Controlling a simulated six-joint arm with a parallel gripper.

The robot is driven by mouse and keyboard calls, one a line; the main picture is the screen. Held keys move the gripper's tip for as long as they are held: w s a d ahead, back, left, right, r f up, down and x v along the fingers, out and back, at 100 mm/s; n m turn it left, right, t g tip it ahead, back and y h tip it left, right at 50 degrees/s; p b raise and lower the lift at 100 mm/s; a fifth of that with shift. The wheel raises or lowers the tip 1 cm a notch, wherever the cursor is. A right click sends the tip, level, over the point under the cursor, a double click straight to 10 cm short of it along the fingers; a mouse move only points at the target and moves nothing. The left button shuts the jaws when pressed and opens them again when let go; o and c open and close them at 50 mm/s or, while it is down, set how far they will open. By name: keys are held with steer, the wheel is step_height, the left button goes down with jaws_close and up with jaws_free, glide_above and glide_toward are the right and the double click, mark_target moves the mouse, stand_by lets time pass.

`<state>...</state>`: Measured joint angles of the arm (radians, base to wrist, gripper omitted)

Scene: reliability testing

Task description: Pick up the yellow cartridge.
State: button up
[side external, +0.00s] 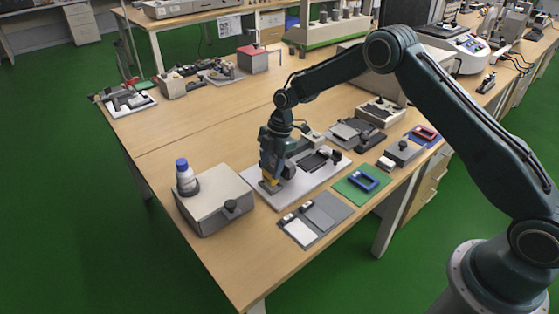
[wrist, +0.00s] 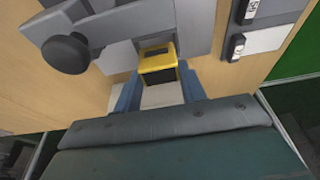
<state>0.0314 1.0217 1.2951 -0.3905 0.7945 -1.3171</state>
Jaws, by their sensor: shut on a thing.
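The yellow cartridge (wrist: 158,66) sits between my gripper's fingers in the wrist view, with a dark face towards the camera. My gripper (wrist: 158,90) has blue-grey fingers on either side of it and is shut on it. In the side external view my gripper (side external: 270,184) points down over the near left part of a light base plate (side external: 262,196). A small part of the yellow cartridge (side external: 274,181) shows at the fingertips there. I cannot tell whether it touches the plate or the grey fixture (wrist: 120,22) behind it.
A beige box (side external: 213,200) with a white, blue-capped bottle (side external: 185,176) stands left of my gripper. A green mat with a blue frame (side external: 363,180) and grey and white panels (side external: 318,214) lie to the right.

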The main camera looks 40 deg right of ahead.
mark_target(272, 169)
step_height(272, 169, up, 18)
steer(key=shift+f, duration=0.15)
stand_by(0.3)
stand_by(0.5)
